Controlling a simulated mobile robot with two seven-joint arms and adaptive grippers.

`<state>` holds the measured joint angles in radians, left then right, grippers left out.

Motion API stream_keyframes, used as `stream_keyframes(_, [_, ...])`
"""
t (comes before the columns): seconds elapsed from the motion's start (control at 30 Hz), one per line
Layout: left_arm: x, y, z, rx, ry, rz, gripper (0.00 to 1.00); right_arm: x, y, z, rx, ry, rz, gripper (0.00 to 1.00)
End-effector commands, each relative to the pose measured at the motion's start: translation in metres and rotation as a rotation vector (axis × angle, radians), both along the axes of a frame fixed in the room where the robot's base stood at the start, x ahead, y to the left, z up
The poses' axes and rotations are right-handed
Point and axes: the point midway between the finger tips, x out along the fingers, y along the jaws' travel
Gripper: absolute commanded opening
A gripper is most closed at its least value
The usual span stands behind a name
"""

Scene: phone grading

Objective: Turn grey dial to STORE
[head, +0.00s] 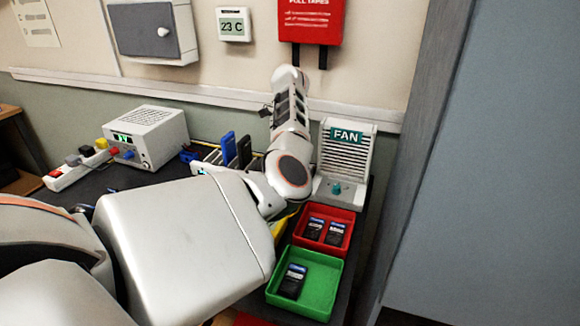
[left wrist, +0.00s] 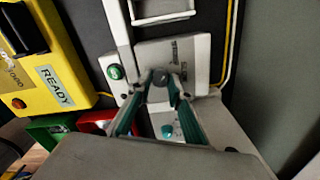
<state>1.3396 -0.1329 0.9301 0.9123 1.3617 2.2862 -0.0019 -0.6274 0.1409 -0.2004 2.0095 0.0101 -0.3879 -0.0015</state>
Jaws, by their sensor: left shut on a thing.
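The grey dial (left wrist: 160,79) is a small round knob on a pale grey panel (left wrist: 200,58) in the left wrist view. The panel has dark lettering, too small and turned to read, so I cannot tell which mark the dial faces. My left gripper (left wrist: 161,82) has its two green-edged fingers closed on the dial, one on each side. In the head view my left arm covers the dial and its panel, and the fingers are hidden. My right gripper does not show.
A white FAN unit (head: 345,153) with a teal knob (head: 336,188) stands right of my arm. Red (head: 350,215) and green (head: 325,309) trays hold dark phone-like devices. A yellow READY box (left wrist: 72,62) and a green button (left wrist: 115,72) are left of the dial.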

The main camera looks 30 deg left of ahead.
Motion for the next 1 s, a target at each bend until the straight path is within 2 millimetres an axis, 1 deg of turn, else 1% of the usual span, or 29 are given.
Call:
stream_keyframes(0.03, [0.0, 0.0, -0.001, -0.002, 0.001, 0.001, 0.22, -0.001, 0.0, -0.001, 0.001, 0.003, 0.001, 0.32])
stream_keyframes(0.1, [0.0, 0.0, -0.001, -0.002, 0.001, 0.001, 0.37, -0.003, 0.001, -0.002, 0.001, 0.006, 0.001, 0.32])
stream_keyframes(0.33, [0.0, 0.0, 0.0, -0.001, 0.0, 0.0, 0.37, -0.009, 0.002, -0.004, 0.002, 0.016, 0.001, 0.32])
stream_keyframes(0.47, [0.0, 0.0, 0.002, 0.0, 0.0, 0.0, 0.37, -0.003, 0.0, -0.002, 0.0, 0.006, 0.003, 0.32])
stream_keyframes(0.53, [0.0, 0.0, 0.006, 0.0, -0.001, 0.0, 0.37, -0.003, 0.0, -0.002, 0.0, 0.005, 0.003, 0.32])
stream_keyframes(0.67, [0.001, 0.0, 0.025, -0.001, -0.004, 0.0, 0.37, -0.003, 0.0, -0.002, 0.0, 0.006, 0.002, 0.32])
stream_keyframes(0.9, [0.001, 0.0, 0.075, -0.003, -0.005, 0.0, 0.37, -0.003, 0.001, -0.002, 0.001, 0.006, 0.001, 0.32])
stream_keyframes(1.0, [0.001, 0.0, 0.092, -0.001, -0.003, 0.001, 0.37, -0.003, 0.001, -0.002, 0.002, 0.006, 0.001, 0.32])
